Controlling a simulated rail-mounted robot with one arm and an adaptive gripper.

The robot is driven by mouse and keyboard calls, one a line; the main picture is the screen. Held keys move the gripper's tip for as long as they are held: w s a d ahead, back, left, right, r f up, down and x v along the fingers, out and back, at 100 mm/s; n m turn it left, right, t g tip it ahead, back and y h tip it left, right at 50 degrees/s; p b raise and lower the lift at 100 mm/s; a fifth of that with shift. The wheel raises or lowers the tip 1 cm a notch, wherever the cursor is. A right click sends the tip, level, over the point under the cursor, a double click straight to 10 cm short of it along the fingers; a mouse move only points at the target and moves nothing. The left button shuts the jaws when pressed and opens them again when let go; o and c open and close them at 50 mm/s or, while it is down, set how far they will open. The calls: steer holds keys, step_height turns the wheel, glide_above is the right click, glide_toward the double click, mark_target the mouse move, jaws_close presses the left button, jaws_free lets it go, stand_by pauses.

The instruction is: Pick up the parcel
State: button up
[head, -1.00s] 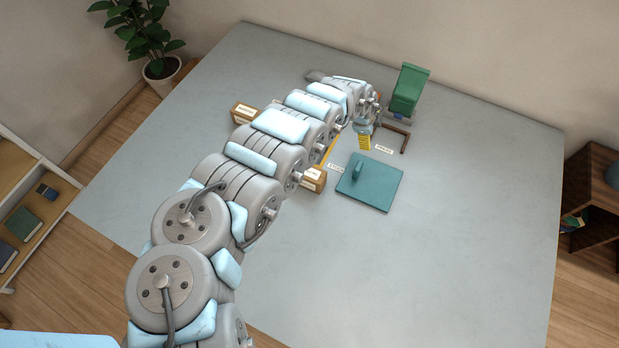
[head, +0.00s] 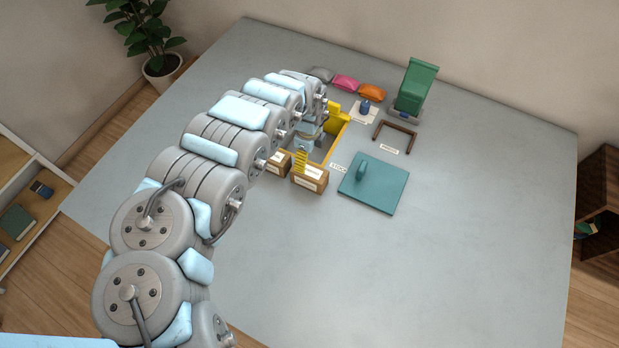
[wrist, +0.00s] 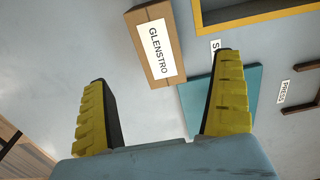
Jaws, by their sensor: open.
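Two brown cardboard parcels with white labels stand on the grey table in the head view. The nearer parcel (head: 318,184) is beside the teal board, and the other parcel (head: 278,160) is to its left, partly hidden by my arm. In the wrist view a parcel (wrist: 158,45) shows a label reading "GLENSTRO". My gripper (head: 301,158) is just behind and above the nearer parcel in the head view. In the wrist view my gripper (wrist: 161,67) has its yellow fingers wide apart, with nothing held between them; the labelled parcel lies beyond them.
A yellow-edged frame (head: 335,150) is behind the parcels, partly covered by my arm. A teal board (head: 385,190) with a handle lies to the right. A brown U-shaped rack (head: 410,140), a green stand (head: 416,85) and coloured pouches (head: 346,83) are farther back. The front table is clear.

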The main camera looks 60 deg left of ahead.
mark_target(310, 171)
steer(key=shift+f+b, duration=1.05)
steer(key=shift+f, duration=2.3)
steer(key=shift+f, duration=0.15)
steer(key=f, duration=0.1)
steer(key=f+b, duration=0.1)
steer(key=f, duration=0.1)
steer(key=shift+w+d+f+b, duration=0.1)
steer(key=shift+d+f+b, duration=0.1)
steer(key=shift+d+b, duration=0.15)
steer(key=shift+f, duration=0.8)
steer(key=shift+r, duration=0.1)
steer(key=c, duration=1.3)
